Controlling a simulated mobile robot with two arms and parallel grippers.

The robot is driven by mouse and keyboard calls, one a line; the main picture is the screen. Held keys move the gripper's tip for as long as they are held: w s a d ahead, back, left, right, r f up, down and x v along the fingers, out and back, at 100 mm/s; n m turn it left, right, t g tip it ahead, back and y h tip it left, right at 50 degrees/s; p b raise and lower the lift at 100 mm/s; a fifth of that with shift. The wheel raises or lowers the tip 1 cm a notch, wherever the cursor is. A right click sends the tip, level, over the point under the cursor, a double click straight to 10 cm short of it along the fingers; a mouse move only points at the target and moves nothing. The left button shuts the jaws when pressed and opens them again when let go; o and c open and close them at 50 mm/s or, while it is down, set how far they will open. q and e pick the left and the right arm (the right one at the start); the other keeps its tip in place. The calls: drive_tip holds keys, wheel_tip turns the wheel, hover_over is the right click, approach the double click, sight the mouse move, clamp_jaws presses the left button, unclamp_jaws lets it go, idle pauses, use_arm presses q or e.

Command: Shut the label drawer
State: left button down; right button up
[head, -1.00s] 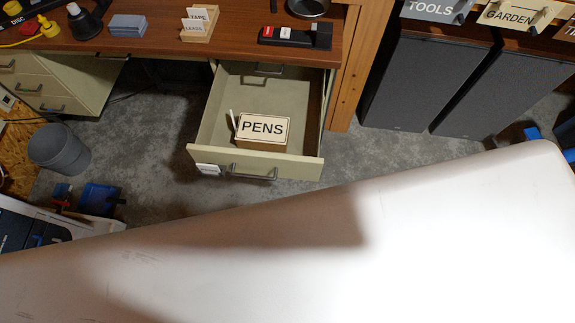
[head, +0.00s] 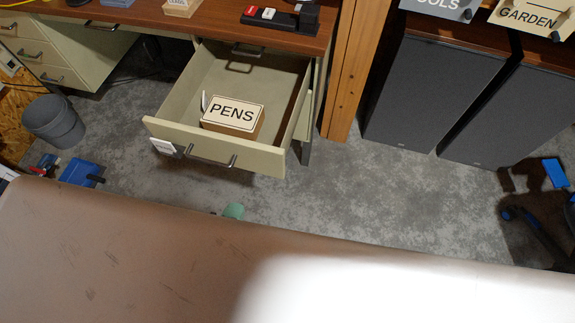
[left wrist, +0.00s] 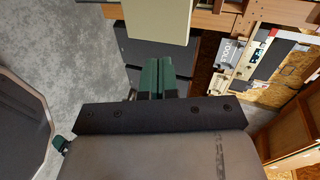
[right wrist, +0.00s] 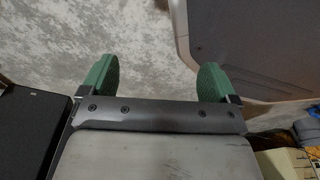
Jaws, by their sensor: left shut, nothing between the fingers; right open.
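Only a green tip of my left gripper (head: 234,210) shows in the head view, below the drawer front; my own pale body part hides the rest. In the left wrist view my left gripper (left wrist: 157,80) has its fingers together and empty, with a cream panel (left wrist: 157,20) just beyond them. My right gripper (right wrist: 156,80) is open and empty over the floor.
A grey bin (head: 53,122) and a blue item (head: 82,172) stand at left on the floor. Dark cabinets (head: 440,85) stand at right. Grey floor is clear right of the drawer.

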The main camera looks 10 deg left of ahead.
use_arm(q)
wheel_tip(320, 180, up, 2)
drive_tip(key=p, duration=0.2)
approach(262, 152)
drive_tip(key=shift+m+t, duration=0.3)
drive_tip(key=shift+t, duration=0.1)
drive_tip(key=x, duration=0.5)
drive_tip(key=shift+w+f, duration=0.15)
drive_tip(key=shift+f, duration=0.35)
drive_tip(key=shift+x, duration=0.8)
use_arm(e)
drive_tip(key=s+d+f, duration=0.2)
drive_tip(key=s, duration=0.5)
drive_tip(key=shift+f, duration=0.3)
use_arm(q)
drive_tip(key=shift+w+r, duration=0.1)
drive_tip(key=shift+r, duration=0.05)
use_arm(e)
drive_tip(key=shift+s, duration=0.1)
